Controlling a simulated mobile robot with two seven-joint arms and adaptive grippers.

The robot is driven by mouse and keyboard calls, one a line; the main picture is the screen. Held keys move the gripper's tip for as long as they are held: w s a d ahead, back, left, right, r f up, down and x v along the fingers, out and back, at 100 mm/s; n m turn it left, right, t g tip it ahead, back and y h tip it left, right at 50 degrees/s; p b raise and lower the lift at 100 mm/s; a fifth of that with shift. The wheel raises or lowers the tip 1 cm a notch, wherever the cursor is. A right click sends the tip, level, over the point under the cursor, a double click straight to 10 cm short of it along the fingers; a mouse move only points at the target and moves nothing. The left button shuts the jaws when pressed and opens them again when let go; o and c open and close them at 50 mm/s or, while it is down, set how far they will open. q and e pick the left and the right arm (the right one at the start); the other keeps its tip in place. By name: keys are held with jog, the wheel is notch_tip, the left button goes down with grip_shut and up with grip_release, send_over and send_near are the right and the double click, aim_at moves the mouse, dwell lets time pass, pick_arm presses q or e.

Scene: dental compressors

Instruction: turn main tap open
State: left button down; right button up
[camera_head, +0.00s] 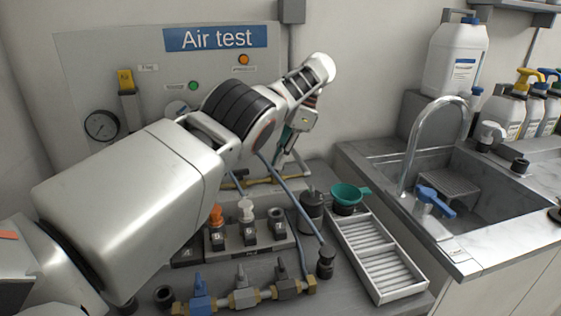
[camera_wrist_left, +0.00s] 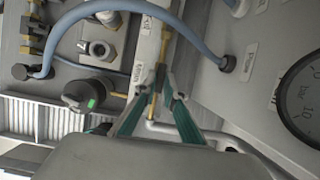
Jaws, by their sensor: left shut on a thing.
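My left gripper (camera_head: 286,163) reaches down at the wall panel's lower right, beside a brass-yellow pipe (camera_head: 262,181). In the left wrist view its two green fingers (camera_wrist_left: 160,80) are closed in on a narrow part of the main tap (camera_wrist_left: 155,88), beside a small white label that appears to read "Main". The fingers are shut on that part. The tap's handle is mostly hidden by the fingers and, in the head view, by my arm, so its exact angle cannot be told. My right gripper is in neither view.
A pressure gauge (camera_head: 101,125) sits on the Air test panel (camera_head: 80,60). Small valves (camera_head: 240,292) line the bench front. A green funnel (camera_head: 347,195) and a white ribbed tray (camera_head: 378,257) are right of the gripper. A blue hose (camera_wrist_left: 75,14) curves close by. A sink (camera_head: 455,190) lies far right.

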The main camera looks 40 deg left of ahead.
pick_arm(q)
jog(key=shift+f, duration=0.2)
jog(key=c, duration=2.1)
grip_release()
jog(key=shift+c, duration=0.2)
